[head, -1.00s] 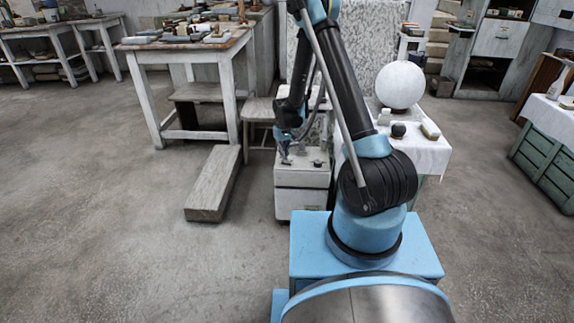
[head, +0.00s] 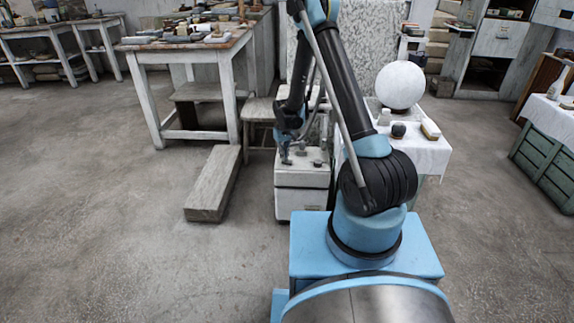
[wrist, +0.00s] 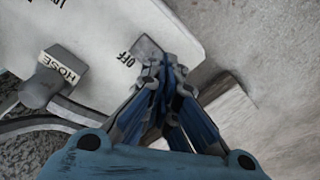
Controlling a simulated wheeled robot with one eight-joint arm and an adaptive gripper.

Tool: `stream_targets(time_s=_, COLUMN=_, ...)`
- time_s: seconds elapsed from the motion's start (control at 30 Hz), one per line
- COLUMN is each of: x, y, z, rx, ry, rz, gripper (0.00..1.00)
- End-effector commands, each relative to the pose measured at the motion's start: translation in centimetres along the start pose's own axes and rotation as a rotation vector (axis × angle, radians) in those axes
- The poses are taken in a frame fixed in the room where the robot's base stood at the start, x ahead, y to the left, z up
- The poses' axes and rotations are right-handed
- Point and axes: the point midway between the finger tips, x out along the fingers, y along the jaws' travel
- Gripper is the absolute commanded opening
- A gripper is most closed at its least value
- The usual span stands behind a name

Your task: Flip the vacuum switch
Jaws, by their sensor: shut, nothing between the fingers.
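The vacuum is a white box-shaped unit (head: 302,203) standing on the floor in front of my base. In the wrist view its pale top panel (wrist: 95,30) carries an "OFF" marking. A grey switch-like piece (wrist: 146,47) sits beside that marking, partly hidden by my fingertips. My gripper (wrist: 166,64) is shut and empty, with its tips right at this piece; I cannot tell whether they touch it. In the head view my gripper (head: 286,158) is low over the left part of the vacuum's top. The switch cannot be made out there.
A dark hose fitting labelled "HOSE" (wrist: 50,78) stands on the panel left of my gripper, with a hose beside it. A wooden beam (head: 213,184) lies on the floor to the left. A cloth-covered table with a white sphere (head: 400,86) stands to the right.

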Motion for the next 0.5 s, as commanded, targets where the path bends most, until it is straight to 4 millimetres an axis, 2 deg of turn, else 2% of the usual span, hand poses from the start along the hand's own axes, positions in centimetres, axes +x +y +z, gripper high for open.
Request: stream_targets(time_s=0.5, x=0.63, y=0.01, z=0.01, rx=0.0, ry=0.0, rz=0.0, gripper=0.0)
